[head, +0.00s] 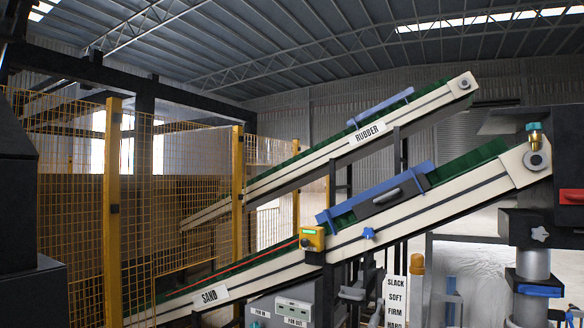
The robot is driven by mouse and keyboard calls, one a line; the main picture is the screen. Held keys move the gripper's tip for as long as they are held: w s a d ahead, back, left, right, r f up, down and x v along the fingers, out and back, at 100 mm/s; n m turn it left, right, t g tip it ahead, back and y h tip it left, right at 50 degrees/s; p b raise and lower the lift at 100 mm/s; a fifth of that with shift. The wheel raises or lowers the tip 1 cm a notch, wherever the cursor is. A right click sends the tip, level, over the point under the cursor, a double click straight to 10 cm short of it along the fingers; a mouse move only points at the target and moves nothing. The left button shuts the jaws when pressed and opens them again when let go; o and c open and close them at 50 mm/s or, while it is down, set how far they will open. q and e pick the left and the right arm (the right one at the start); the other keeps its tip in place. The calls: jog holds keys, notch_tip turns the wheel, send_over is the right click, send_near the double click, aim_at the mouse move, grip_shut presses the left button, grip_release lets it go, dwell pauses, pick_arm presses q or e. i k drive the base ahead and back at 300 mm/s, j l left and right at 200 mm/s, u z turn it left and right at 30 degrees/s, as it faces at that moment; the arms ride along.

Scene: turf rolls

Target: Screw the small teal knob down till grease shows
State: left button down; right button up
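The small teal knob (534,126) is at the upper right of the head view. It sits upright as a cap on a brass-coloured cup (535,140). The cup stands on the bearing housing (537,160) at the top end of the lower conveyor (430,205). I cannot make out any grease around the cap at this size. How far the cap is screwed down cannot be told. Neither of my grippers shows in this view.
A black machine with a red handle (573,196) and a pale star knob (540,234) stands right of the cup. The upper conveyor (345,140) slants behind. A yellow mesh fence (180,190) fills the left. A yellow control box (312,238) sits on the lower conveyor.

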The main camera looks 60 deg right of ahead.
aim_at(534, 128)
jog(key=l+z, duration=0.15)
jog(key=z, duration=3.2)
jog(key=i+j, duration=0.1)
jog(key=i, duration=0.6)
jog(key=i+j+z, duration=0.15)
jog(key=i, duration=0.6)
